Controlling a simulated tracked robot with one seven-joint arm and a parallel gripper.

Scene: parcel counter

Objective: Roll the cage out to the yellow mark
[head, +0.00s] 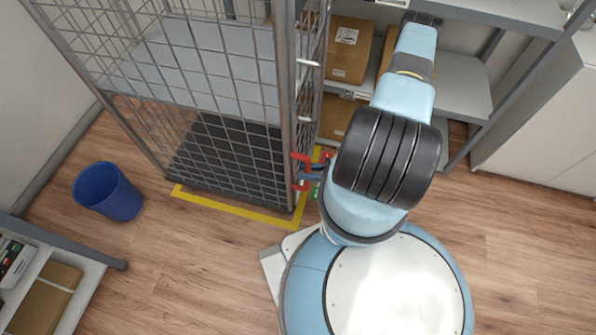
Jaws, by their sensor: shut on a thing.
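The cage (196,62), a tall grey wire-mesh roll cage with a dark base and a pale shelf, stands upright at upper left. The yellow mark (240,209) is a taped outline on the floor. Its front strip runs just in front of the cage's base, and part of its right side shows beside the cage. The rest is hidden by the cage and my arm. My gripper (302,173), with red finger parts, is shut on the cage at its near right upright. My arm partly hides the gripper, so the exact grip is unclear.
A blue bin (107,192) stands left of the cage. A low shelf unit (92,287) is at lower left. Grey shelving (463,84) with cardboard boxes (347,52) stands behind my arm, and a white cabinet (545,120) at right. The wooden floor in front is clear.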

